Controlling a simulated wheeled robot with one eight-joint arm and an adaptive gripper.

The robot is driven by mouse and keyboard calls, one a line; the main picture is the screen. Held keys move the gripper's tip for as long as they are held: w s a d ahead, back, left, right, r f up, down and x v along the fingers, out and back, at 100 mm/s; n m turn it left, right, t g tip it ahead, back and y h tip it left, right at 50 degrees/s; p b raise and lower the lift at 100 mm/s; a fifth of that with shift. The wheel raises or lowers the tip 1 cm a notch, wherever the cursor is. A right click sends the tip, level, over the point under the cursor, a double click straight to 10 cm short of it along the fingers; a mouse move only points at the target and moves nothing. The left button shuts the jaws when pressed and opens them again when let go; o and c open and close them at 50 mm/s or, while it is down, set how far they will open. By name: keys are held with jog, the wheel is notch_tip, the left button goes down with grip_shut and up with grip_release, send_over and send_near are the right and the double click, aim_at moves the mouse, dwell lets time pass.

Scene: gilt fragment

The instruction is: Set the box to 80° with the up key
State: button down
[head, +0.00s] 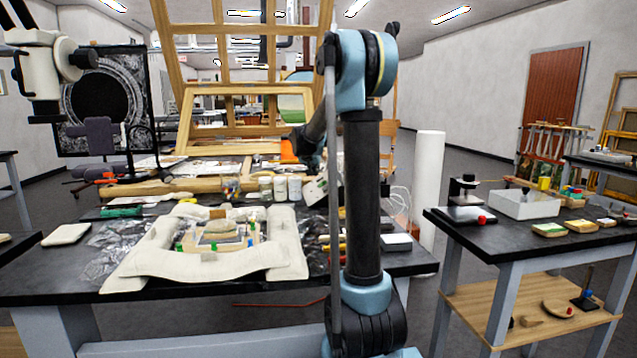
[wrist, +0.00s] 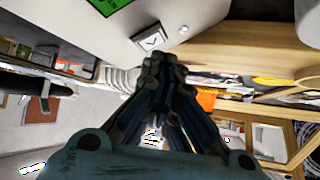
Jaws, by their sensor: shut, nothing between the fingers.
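The box is a pale white housing (wrist: 95,32) at the top of the wrist view. Its green display (wrist: 112,5) is cut off by the frame's top edge, and I cannot read a value. A square key (wrist: 151,41) with a dark chevron mark sits below the display, with a small round light knob (wrist: 183,30) beside it. My gripper (wrist: 163,60) is shut and empty, its tips just below the key in the picture. I cannot tell if they touch it. In the head view the box (head: 317,192) is small and partly hidden by my arm.
White-capped jars (head: 280,188) stand left of the box on the black bench. A pale padded frame (head: 160,263) holding a fragment (head: 220,229) lies at the front. A wooden easel (head: 185,120) rises behind. A side table (head: 500,240) stands right, beyond a floor gap.

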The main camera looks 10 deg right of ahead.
jog(key=shift+a+r, duration=0.1)
jog(key=shift+r, duration=0.05)
jog(key=shift+a+r, duration=0.7)
jog(key=shift+r, duration=0.35)
jog(key=shift+a+r, duration=0.65)
jog(key=shift+r, duration=0.35)
